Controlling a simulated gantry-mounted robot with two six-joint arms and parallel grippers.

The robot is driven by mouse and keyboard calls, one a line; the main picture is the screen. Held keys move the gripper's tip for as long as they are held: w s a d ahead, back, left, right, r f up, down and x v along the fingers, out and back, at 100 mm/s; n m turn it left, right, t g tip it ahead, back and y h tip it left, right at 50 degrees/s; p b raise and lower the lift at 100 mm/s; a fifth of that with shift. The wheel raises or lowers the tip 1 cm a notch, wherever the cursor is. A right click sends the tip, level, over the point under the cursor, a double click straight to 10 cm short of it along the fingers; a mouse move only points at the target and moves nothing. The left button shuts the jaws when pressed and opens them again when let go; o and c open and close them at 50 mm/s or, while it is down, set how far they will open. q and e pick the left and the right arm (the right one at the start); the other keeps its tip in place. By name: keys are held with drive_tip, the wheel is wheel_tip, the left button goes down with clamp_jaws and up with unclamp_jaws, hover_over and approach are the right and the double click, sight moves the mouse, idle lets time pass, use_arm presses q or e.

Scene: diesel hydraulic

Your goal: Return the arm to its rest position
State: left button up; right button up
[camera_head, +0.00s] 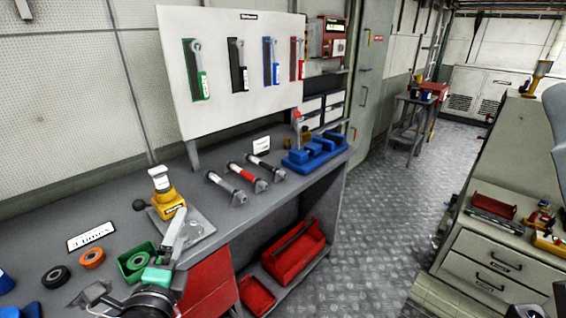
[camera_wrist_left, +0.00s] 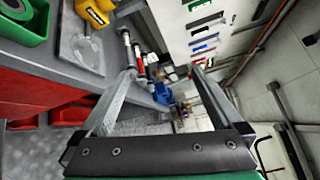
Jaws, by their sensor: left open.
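My left gripper (camera_wrist_left: 162,74) is open in the left wrist view, its two fingers spread with nothing between them. In the head view the left arm shows at the bottom, over the front edge of the grey workbench (camera_head: 60,235), close to the green bin (camera_head: 128,270). One grey finger reaches up near the yellow device (camera_head: 168,201) on its metal plate; contact cannot be told.
An orange ring (camera_head: 92,259) and a dark ring (camera_head: 55,277) lie on the bench. Several cylinders and a blue holder (camera_head: 315,154) stand farther along it. A tool board (camera_head: 230,80) rises behind. Red trays (camera_head: 293,255) sit below; the aisle floor (camera_head: 385,215) is clear.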

use_arm(q)
drive_tip(key=s+d+r+n+t+b, duration=0.1)
drive_tip(key=s+r+n+t, duration=0.1)
drive_tip(key=r, duration=0.6)
drive_tip(key=s+d+r+n+t, duration=0.1)
drive_tip(key=s+r+n+t, duration=0.2)
drive_tip(key=r, duration=0.4)
drive_tip(key=s+d+r+n+t+h, duration=0.3)
drive_tip(key=s+r+n+t+h, duration=0.15)
drive_tip(key=s+r+n, duration=0.9)
use_arm(e)
wheel_tip(320, 180, up, 13)
drive_tip(key=p, duration=1.4)
drive_tip(key=shift+p, duration=0.3)
drive_tip(key=o, duration=0.3)
drive_tip(key=shift+f, duration=0.25)
use_arm(q)
wheel_tip(320, 180, up, 14)
drive_tip(key=shift+w+a+r, duration=0.2)
drive_tip(key=shift+w+r, duration=0.05)
use_arm(e)
drive_tip(key=o, duration=0.5)
